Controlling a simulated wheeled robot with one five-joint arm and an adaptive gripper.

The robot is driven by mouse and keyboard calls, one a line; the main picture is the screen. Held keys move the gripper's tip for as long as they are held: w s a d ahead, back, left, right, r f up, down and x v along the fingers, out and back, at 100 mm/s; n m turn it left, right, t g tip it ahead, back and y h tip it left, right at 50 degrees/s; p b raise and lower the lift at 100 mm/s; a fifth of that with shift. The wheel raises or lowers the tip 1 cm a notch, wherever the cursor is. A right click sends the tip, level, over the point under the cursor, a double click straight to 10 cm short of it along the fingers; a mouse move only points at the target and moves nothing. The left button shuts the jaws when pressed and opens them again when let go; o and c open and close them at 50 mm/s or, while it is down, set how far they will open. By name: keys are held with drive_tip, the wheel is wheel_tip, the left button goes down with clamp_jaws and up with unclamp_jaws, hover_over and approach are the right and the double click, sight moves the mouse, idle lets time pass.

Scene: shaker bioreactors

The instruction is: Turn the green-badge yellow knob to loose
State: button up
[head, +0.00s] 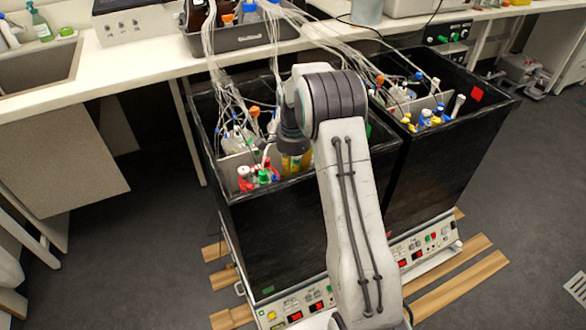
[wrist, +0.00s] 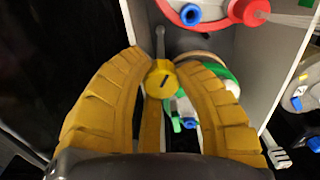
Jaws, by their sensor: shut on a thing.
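The yellow knob (wrist: 161,80) shows in the wrist view with a dark line across its face. A green patch (head: 368,130) shows on this box's inner wall, partly behind my arm. The knob's loose or tight setting cannot be told.
Red and green fittings (head: 262,176) sit just left of my gripper. Clear tubes (head: 232,95) rise to a grey tray (head: 240,38) on the bench. A second black box (head: 440,150) with a red patch (head: 477,94) stands at right.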

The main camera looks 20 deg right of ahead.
clamp_jaws()
drive_tip(key=shift+a+n, duration=0.1)
drive_tip(key=shift+n, duration=0.3)
drive_tip(key=n, duration=0.4)
drive_tip(key=shift+s+f+p, duration=0.1)
drive_tip(key=shift+p, duration=0.25)
drive_tip(key=n, duration=0.3)
drive_tip(key=shift+n, duration=0.3)
drive_tip(key=n, duration=0.3)
drive_tip(key=shift+s+n+p, duration=0.1)
drive_tip(key=shift+n+p, duration=0.2)
drive_tip(key=shift+p, duration=0.05)
drive_tip(key=n, duration=0.6)
drive_tip(key=shift+f, duration=0.1)
drive_tip(key=n, duration=0.5)
drive_tip(key=shift+d+n, duration=0.2)
drive_tip(key=shift+n, duration=0.2)
